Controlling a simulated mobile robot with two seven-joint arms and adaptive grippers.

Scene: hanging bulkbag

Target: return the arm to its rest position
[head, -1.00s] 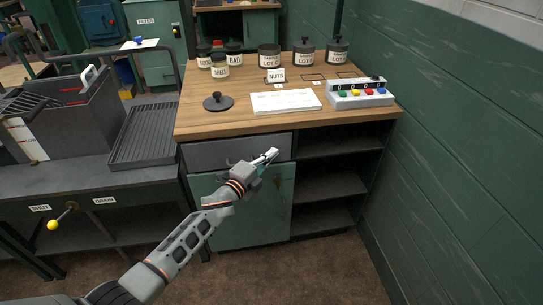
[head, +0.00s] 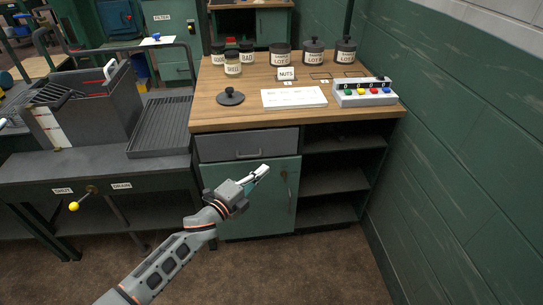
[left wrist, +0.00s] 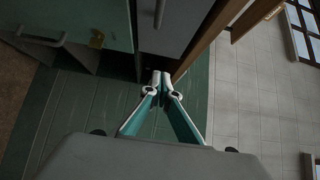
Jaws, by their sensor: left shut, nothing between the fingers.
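My left gripper (head: 262,171) is in front of the green cabinet door (head: 262,205), below the wooden counter (head: 235,112). Its fingers are shut and empty, as the left wrist view also shows at its fingertips (left wrist: 161,78). The left arm reaches up from the bottom left of the head view.
The counter holds jars (head: 233,68), a black knobbed lid (head: 230,97), a white sheet (head: 294,97) and a button box (head: 364,92). A grey sink bench (head: 60,170) with a yellow-knobbed lever (head: 74,206) stands left. A green wall (head: 460,150) is at right. Floor in front is clear.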

